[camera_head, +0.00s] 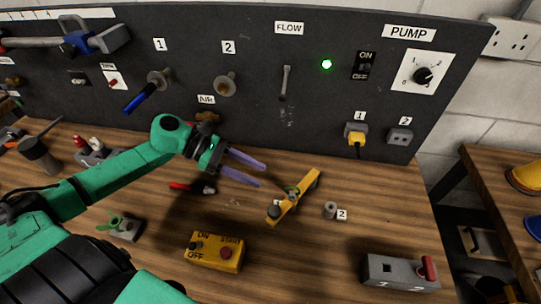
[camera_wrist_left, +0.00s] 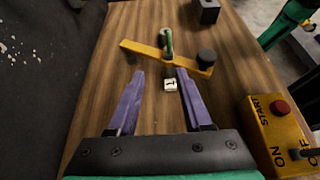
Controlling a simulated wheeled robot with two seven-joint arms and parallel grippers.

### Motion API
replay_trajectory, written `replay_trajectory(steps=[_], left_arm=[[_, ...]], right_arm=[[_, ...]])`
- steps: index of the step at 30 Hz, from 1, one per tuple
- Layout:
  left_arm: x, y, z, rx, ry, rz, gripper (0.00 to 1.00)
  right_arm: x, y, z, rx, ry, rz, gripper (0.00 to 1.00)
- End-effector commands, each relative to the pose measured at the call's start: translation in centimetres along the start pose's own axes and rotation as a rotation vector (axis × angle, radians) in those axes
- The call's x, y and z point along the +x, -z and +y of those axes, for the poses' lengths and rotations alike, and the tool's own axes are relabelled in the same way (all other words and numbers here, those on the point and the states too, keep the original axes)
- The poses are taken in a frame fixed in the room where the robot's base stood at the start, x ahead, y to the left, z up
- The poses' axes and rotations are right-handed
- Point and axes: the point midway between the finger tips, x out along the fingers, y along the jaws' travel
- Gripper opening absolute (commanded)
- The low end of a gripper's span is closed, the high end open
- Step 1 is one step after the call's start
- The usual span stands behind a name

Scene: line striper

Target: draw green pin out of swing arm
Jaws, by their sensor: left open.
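The yellow swing arm (camera_head: 309,186) lies slantwise above the wooden bench, and in the left wrist view the same swing arm (camera_wrist_left: 143,48) crosses ahead of my fingers. The green pin (camera_head: 291,190) stands at about its middle; in the left wrist view the pin (camera_wrist_left: 168,42) shows a hooked top. A dark round knob (camera_wrist_left: 207,55) sits on one end of the arm. My left gripper (camera_head: 261,175) is open and empty, to the left of the swing arm. Its purple fingers (camera_wrist_left: 160,74) point toward the pin and stop short of it. My right gripper is not seen.
A grey post (camera_head: 330,209) with a label 2 stands right of the swing arm. A label 1 (camera_wrist_left: 170,85) lies between my fingertips' lines. A yellow start box (camera_head: 214,252) and a grey switch box (camera_head: 398,272) stand nearer. A dark panel (camera_head: 300,120) rises behind.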

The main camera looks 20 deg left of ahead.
Motion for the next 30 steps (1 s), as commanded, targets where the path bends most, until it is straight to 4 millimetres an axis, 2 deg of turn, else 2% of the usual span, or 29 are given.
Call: replay_trajectory(steps=[2,7,10,14,15,18,21,30], left_arm=[[0.6,0.3,0.0,0.002,0.001,0.000,0.50],[2.9,0.5,0.0,0.004,0.000,-0.001,0.50],[4.4,0.4,0.0,0.005,0.000,-0.002,0.50],[6.2,0.1,0.0,0.004,-0.001,-0.002,0.50],[7.0,0.6,0.1,0.004,-0.001,-0.003,0.50],[8.3,0.6,0.0,0.004,0.000,-0.003,0.50],[9.2,0.3,0.0,0.001,-0.001,-0.003,0.50],[9.9,0.0,0.0,-0.002,-0.001,-0.001,0.50]], right_arm=[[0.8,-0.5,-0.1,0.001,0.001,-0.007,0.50],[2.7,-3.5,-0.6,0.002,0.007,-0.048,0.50],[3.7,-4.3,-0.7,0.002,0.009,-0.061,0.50],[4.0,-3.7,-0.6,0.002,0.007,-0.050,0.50],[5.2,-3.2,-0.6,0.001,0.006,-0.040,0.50],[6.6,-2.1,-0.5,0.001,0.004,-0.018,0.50],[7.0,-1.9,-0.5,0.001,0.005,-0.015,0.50],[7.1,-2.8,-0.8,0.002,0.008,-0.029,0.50]])
